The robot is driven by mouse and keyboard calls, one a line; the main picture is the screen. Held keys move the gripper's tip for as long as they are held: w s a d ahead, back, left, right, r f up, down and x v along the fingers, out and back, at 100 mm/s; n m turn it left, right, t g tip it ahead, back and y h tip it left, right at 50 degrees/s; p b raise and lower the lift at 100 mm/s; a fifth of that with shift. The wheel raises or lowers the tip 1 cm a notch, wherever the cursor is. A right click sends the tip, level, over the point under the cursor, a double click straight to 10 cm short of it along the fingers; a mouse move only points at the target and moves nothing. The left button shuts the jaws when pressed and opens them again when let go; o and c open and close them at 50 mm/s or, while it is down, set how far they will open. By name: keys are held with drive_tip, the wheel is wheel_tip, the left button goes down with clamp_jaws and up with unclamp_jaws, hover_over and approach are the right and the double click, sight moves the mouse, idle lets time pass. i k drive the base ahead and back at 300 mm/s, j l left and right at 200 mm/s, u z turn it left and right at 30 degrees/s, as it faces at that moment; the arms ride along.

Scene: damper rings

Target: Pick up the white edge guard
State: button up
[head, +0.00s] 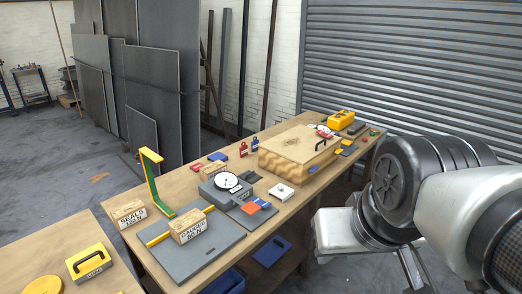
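A small white square piece (282,191) with a dark spot in its middle lies on the wooden bench, in front of the big wooden box. It is the only small white loose part I can make out, but I cannot tell for sure that it is the edge guard. My gripper (340,232) is at the right, in front of the bench edge and apart from the white piece. Its fingers do not show clearly, so I cannot tell whether it is open or shut.
A wooden box (291,158) stands behind the white piece. A grey plate (187,262) with a wooden gauge block (188,228) lies nearer. A blue bin (272,251) sits below the bench top.

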sight(284, 191)
drive_tip(key=i+u, duration=0.1)
drive_tip(key=u, duration=0.55)
drive_tip(key=i+l+u, duration=0.3)
drive_tip(key=l+u, duration=0.15)
drive_tip(key=l, duration=0.2)
drive_tip(key=i+l+u, duration=0.2)
drive_tip(key=l, duration=0.15)
drive_tip(key=i+l, duration=0.15)
drive_tip(key=l, duration=0.3)
drive_tip(key=i+l+u, duration=0.1)
drive_tip(key=l, duration=0.35)
drive_tip(key=i+l, duration=0.15)
drive_tip(key=l, duration=0.35)
